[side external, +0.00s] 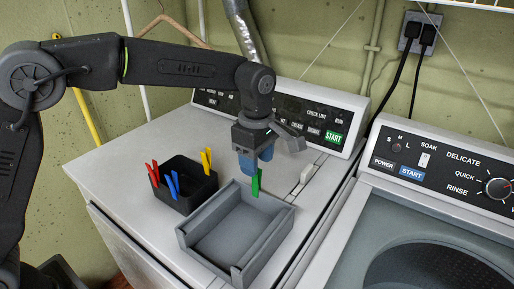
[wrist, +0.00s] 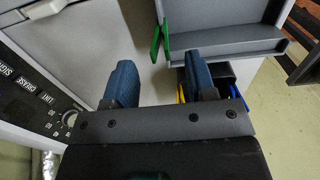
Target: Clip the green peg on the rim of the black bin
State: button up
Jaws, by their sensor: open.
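The green peg (side external: 256,184) stands upright, clipped on the far rim of the grey tray (side external: 238,275). In the wrist view the green peg (wrist: 156,42) shows at the tray's edge, ahead of the gap between my fingers. My gripper (side external: 250,165) is open and empty, pointing down just above the peg; its blue fingers (wrist: 160,75) are well apart. The black bin (side external: 198,199) stands left of the tray, with a red peg (side external: 152,174), a blue peg (side external: 172,184) and a yellow peg (side external: 207,160) at its rim. In the wrist view the bin is mostly hidden behind a finger.
The tray and bin stand on a white washer top (side external: 120,160) with a raised control panel (side external: 300,118) behind. A second machine (side external: 440,185) is at the right. Bare washer top lies left of the bin.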

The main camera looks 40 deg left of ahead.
aim_at(257, 189)
jog(key=shift+f, duration=2.1)
grip_shut()
jog(key=shift+r, duration=0.2)
jog(key=shift+r, duration=2.45)
